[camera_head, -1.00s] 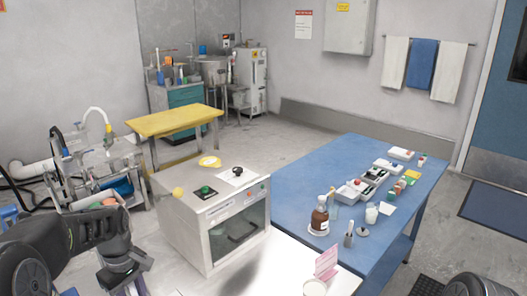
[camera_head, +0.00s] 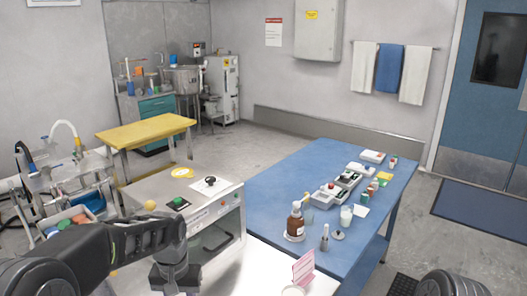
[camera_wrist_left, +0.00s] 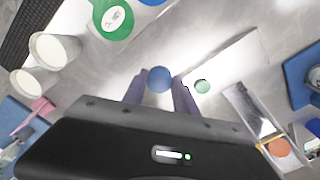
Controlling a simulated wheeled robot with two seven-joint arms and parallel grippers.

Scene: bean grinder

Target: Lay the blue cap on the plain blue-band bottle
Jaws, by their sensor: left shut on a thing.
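My left gripper (camera_wrist_left: 159,84) is shut on a round blue cap (camera_wrist_left: 159,79), which sits between its two fingertips in the left wrist view. In the head view the left gripper (camera_head: 175,282) is at the bottom edge, in front of the grey box-shaped machine, and its fingertips are hard to see. I cannot make out a plain blue-band bottle in either view. Two white-topped round containers (camera_wrist_left: 52,48) stand at the left of the wrist view. My right gripper is not in view.
In the wrist view a small green round thing (camera_wrist_left: 203,87) lies on a pale sheet, with a green disc (camera_wrist_left: 114,18) at the top and a clear box (camera_wrist_left: 257,120) at right. In the head view a brown bottle (camera_head: 295,227) and several small items stand on the blue table (camera_head: 262,183).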

